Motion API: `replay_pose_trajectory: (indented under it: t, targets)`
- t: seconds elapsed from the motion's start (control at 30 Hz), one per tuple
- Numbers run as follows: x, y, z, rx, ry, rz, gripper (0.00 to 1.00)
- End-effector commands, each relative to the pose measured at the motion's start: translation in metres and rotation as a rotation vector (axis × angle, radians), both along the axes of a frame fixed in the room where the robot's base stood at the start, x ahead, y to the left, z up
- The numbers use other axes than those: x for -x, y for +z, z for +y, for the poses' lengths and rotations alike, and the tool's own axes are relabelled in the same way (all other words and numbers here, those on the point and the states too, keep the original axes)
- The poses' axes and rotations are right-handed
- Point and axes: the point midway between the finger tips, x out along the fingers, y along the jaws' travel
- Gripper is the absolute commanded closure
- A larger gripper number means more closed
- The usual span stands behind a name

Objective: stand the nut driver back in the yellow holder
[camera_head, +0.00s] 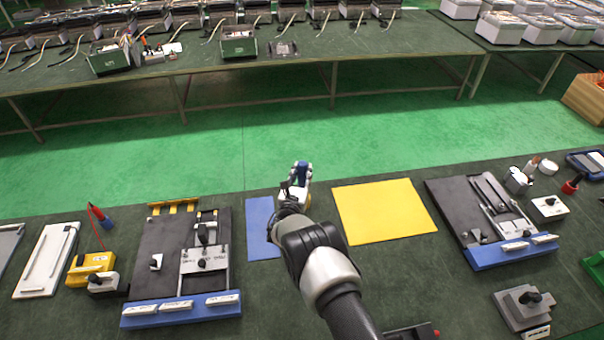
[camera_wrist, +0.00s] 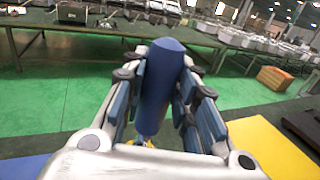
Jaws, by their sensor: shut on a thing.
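The nut driver shows as a blue handle (camera_wrist: 164,88) between the blue-padded fingers of my gripper (camera_wrist: 162,100) in the wrist view. My gripper (camera_head: 298,185) is shut on it, and the handle stands roughly upright. In the head view the blue top (camera_head: 303,170) shows above the fingers, over the far table edge near the blue mat. A yellow block (camera_head: 90,262), which looks like the holder, sits at the left of the table, well apart from my gripper. A red-and-blue tool (camera_head: 101,217) rises behind it; whether it stands in the block is unclear.
A fixture board (camera_head: 160,245) with yellow brackets lies between the yellow block and the blue mat (camera_head: 259,215). A yellow mat (camera_head: 384,211) lies right of my gripper. Another fixture (camera_head: 455,205) and a tool cup (camera_head: 517,181) stand farther right.

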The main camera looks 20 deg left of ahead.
Motion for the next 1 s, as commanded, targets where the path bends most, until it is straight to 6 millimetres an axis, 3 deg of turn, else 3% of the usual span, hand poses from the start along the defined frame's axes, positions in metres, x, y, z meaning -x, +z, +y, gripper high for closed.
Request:
replay_pose_trajectory:
  t: [1.0]
  targets:
    - [-0.001, -0.014, 0.001, -0.003, 0.0, -0.005, 1.0]
